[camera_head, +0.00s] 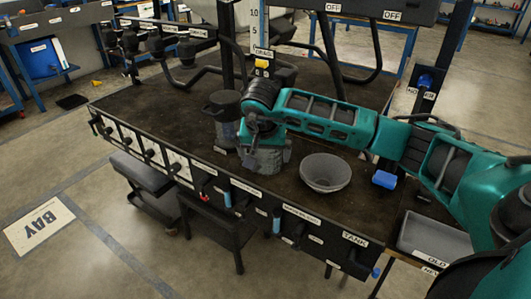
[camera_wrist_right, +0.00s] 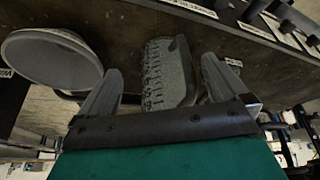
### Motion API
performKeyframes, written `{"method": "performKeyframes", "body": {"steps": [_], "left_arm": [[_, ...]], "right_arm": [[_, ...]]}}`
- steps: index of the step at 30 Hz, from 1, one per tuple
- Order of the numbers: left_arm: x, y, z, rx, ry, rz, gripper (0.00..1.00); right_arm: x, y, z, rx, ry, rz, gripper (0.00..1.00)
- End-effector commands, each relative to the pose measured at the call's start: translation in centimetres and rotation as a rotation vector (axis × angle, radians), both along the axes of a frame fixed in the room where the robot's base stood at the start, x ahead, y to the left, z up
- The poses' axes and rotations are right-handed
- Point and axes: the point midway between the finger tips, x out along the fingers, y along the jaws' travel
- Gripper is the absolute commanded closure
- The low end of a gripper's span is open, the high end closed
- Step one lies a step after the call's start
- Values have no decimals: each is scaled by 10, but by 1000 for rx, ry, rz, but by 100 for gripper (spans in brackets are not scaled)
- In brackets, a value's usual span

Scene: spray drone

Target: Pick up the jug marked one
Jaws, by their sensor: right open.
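My right gripper (camera_head: 264,155) is over the table's front middle, its hand pointing down. In the right wrist view the gripper (camera_wrist_right: 160,82) is open, with a grey jug (camera_wrist_right: 160,72) between its spread fingers. The jug has raised marks on its face and a dark handle on its right side. In the head view the hand hides most of that spot. I cannot read a number on either jug. My left gripper is not in view.
A grey bowl (camera_head: 326,172) stands right of the gripper and shows in the wrist view (camera_wrist_right: 52,58). The dark table (camera_head: 150,105) is bare on its left part. A dark post and gauge rise behind the gripper. A grey tray (camera_head: 435,238) stands at right.

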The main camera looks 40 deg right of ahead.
Motion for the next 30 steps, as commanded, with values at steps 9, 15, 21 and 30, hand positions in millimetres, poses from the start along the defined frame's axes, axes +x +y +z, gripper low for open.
{"method": "performKeyframes", "body": {"steps": [9, 15, 21, 30], "left_arm": [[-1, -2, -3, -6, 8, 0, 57], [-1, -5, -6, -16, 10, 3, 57], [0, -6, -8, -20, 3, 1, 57], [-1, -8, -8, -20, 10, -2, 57]], "right_arm": [[20, -15, 0, 3, -1, -1, 0], [40, -32, -1, 5, -3, -4, 0], [52, -42, -10, 7, 1, 0, 0], [54, -43, -11, 3, -2, 2, 0]]}}
